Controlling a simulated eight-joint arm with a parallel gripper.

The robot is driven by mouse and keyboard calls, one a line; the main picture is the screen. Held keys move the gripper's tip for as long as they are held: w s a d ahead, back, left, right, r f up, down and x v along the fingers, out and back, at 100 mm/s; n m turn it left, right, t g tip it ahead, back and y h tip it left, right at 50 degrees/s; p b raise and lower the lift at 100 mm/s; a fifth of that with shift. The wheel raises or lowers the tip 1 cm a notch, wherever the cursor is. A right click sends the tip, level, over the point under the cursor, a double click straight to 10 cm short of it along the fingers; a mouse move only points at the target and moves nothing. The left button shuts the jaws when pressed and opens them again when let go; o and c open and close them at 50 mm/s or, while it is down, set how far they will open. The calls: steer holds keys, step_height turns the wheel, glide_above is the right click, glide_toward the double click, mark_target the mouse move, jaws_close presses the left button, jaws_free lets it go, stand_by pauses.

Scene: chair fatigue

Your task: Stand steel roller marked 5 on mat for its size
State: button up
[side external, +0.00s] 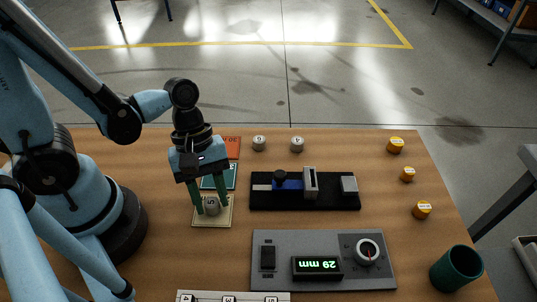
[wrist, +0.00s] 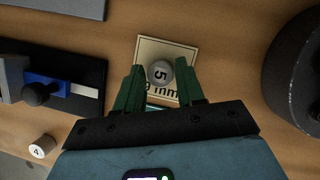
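The steel roller marked 5 (side external: 211,206) stands upright at the cream mat (side external: 199,223). The roller also shows in the wrist view (wrist: 160,73), with its numbered end up. On the cream mat in the wrist view (wrist: 150,46) the print ends in "9 mm"; its first digit is hidden. My gripper (side external: 211,204) points down with one green finger on each side of this roller. The fingers are very close to its sides, and I cannot tell whether they touch it. Behind the cream mat lie a teal mat (side external: 231,182) and an orange-red mat (side external: 234,143), partly hidden by my gripper.
Rollers marked 6 (side external: 259,143) and 4 (side external: 297,144) stand at the back. A black measuring fixture (side external: 305,202) and a grey panel reading 29 mm (side external: 318,267) lie to the right. Several yellow-orange rollers (side external: 396,145) and a green cup (side external: 456,268) stand at the right.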

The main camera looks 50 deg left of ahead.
steer(key=shift+o, duration=1.3)
steer(key=shift+r, duration=0.15)
steer(key=shift+v, duration=5.9)
steer(key=w+a+r+m+t+y, duration=0.1)
steer(key=w+a+m+t+y, duration=0.3)
steer(key=w+m+t, duration=0.4)
steer(key=w+a+m, duration=0.1)
steer(key=m, duration=0.4)
steer(key=shift+a+r+m+t, duration=0.25)
steer(key=shift+a+m+t, duration=0.05)
steer(key=shift+a+t, duration=0.1)
steer(key=shift+w, duration=0.15)
